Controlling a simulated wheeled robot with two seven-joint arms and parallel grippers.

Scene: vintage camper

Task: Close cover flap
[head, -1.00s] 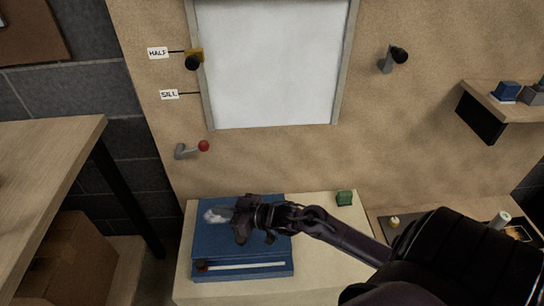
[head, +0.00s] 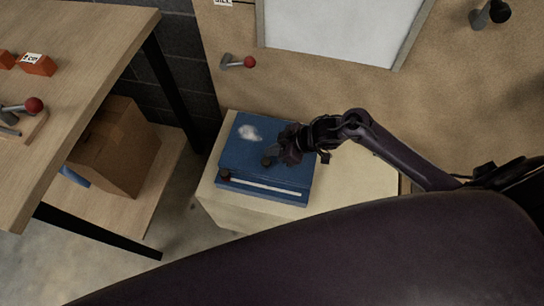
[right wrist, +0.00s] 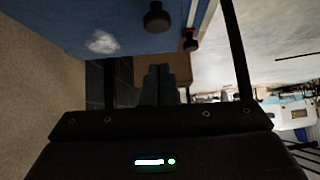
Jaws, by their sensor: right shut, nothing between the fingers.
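The blue cover flap (head: 237,151), with a white cloudy patch, lies over a pale cabinet; its exact angle is hard to tell. In front is a blue strip with a white slot (head: 265,187) and a dark red knob (head: 225,175). My right gripper (head: 282,156) is shut and empty, over the right part of the blue surface. The right wrist view shows the blue surface (right wrist: 75,20), a black knob (right wrist: 157,18) and my shut fingers (right wrist: 160,80), apart from the knob in the picture. My left gripper is out of view.
A pale cabinet top (head: 350,185) has bare room to the right. A wooden table (head: 85,75) stands at left, a cardboard box (head: 115,150) on its lower shelf. A red-knobbed lever (head: 240,63) sticks out of the wall behind. My own dark arm crosses the bottom.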

